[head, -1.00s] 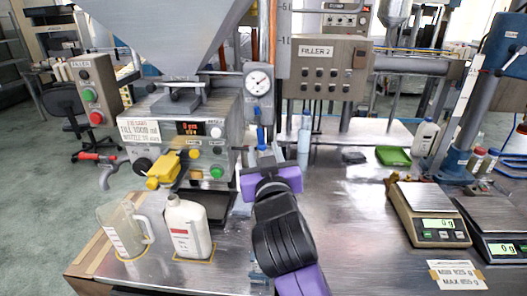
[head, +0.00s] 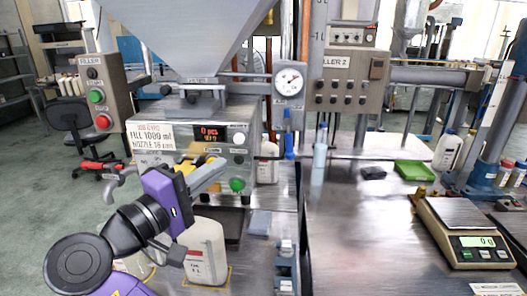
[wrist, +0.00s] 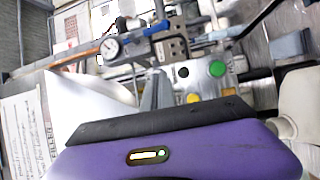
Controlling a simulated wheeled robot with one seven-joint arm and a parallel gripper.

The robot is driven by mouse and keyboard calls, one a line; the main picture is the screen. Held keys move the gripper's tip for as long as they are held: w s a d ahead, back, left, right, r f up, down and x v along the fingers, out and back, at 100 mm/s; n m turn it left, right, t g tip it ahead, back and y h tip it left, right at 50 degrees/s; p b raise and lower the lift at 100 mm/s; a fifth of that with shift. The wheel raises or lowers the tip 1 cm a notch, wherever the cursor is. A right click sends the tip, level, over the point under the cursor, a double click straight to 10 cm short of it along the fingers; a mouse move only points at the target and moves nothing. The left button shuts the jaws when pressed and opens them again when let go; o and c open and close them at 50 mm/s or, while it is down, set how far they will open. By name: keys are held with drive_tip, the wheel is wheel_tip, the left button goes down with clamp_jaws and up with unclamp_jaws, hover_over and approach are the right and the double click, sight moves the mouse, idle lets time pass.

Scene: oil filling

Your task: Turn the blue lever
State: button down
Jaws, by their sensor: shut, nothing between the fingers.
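The blue lever (head: 289,145) hangs vertically below the round gauge (head: 289,82), right of the filler machine. It also shows in the wrist view (wrist: 222,33), right of the gauge there. My gripper (head: 218,168) is shut and empty. It is left of the lever and apart from it, in front of the filler's panel, with its fingers pointing right and slightly up. In the wrist view its fingers (wrist: 157,92) are together, and the purple body fills the bottom.
A white jug (head: 205,250) stands below my gripper, with the green button (head: 237,184) just to its upper right. The hopper (head: 185,35) is above. A scale (head: 465,235) stands at right. The steel table between the lever and the scale is mostly clear.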

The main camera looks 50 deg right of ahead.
drive_tip(key=s+g, duration=0.1)
drive_tip(key=s, duration=0.1)
drive_tip(key=p, duration=0.3)
approach(288, 133)
drive_tip(key=w+d+f, duration=0.3)
drive_tip(key=d, duration=0.3)
drive_tip(key=shift+s+d+r+n, duration=0.25)
drive_tip(key=shift+s+d+n, duration=0.1)
drive_tip(key=shift+s+n, duration=0.1)
